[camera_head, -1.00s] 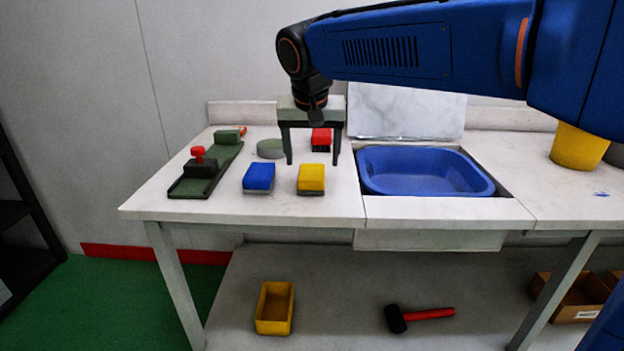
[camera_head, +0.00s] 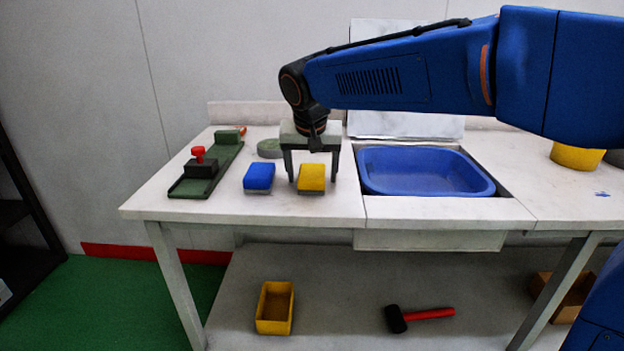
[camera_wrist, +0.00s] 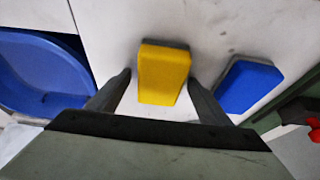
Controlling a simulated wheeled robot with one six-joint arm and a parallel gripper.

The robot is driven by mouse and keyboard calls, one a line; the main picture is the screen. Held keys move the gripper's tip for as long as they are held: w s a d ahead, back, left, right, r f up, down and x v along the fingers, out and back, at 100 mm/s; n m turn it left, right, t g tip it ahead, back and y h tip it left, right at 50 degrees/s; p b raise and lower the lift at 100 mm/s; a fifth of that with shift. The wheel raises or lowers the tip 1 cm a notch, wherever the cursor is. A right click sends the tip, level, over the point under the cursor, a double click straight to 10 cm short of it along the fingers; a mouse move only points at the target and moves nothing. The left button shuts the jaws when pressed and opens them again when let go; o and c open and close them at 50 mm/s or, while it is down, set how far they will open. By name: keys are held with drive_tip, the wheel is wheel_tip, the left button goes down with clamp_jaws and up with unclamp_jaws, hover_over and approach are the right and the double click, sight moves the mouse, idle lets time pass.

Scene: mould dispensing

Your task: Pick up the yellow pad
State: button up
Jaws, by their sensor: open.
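The yellow pad (camera_head: 311,178) lies on the white table left of the blue basin. It has a yellow top over a grey base. It also shows in the wrist view (camera_wrist: 163,73). My gripper (camera_head: 312,180) is open, with its fingers pointing down, one to each side of the yellow pad or just behind it. In the wrist view my gripper (camera_wrist: 160,82) has one finger on each side of the pad's near part, with gaps between. Nothing is held. How far the fingertips are above the table is hard to tell.
A blue pad (camera_head: 258,177) lies close to the left of the yellow pad and just outside one finger in the wrist view. A green fixture with a red knob (camera_head: 199,154) stands further left. The blue basin (camera_head: 425,170) is sunk in the table at right.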

sight(313, 171)
drive_tip(key=shift+f, duration=0.15)
drive_tip(key=c, duration=1.3)
wheel_tip(313, 171, up, 18)
drive_tip(key=shift+r, duration=0.15)
drive_tip(key=shift+o, duration=1.4)
